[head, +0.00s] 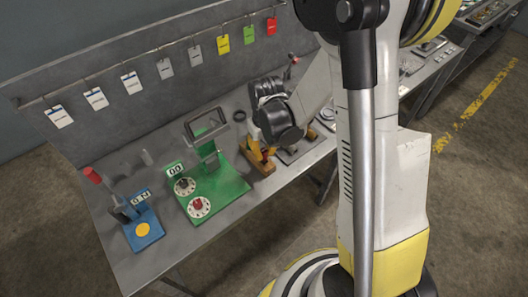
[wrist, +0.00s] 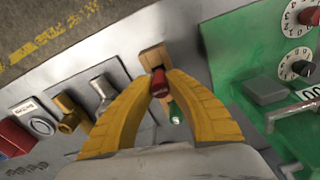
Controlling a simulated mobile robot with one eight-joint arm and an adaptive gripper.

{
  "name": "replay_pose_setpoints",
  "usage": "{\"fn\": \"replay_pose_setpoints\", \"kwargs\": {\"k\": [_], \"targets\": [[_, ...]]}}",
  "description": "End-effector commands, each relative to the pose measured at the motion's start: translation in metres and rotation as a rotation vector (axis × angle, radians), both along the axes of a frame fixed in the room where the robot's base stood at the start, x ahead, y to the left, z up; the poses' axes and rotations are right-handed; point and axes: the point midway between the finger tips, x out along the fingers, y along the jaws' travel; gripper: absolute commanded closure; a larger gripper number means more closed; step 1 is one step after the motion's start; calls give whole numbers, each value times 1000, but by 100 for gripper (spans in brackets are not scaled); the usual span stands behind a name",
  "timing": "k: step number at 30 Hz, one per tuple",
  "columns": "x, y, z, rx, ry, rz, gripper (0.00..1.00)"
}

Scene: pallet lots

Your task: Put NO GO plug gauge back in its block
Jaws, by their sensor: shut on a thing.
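The NO GO plug gauge shows its red end (wrist: 159,84) between the tips of my yellow gripper (wrist: 160,92), which is shut on it. The wooden block (wrist: 152,57) is right behind and below the red end; I cannot tell whether the gauge sits in it or is held just above it. A green-ended piece (wrist: 175,113) shows beside the red one, nearer the palm. In the head view the block (head: 262,167) lies below my gripper, whose wrist hides the gauge.
A green fixture (head: 222,188) with dials stands left of the block, close to my gripper. Brass and steel fittings (wrist: 70,115) lie on its other side. A blue stand (head: 143,230) is at the bench's near left end. Coloured tags hang along the back panel.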

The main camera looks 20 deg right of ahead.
Motion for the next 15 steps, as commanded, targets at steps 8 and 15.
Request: {"fn": "replay_pose_setpoints", "kwargs": {"k": [8,15], "targets": [[0,0,-5,0,0,0,100],[0,0,-5,0,0,0,65]]}}
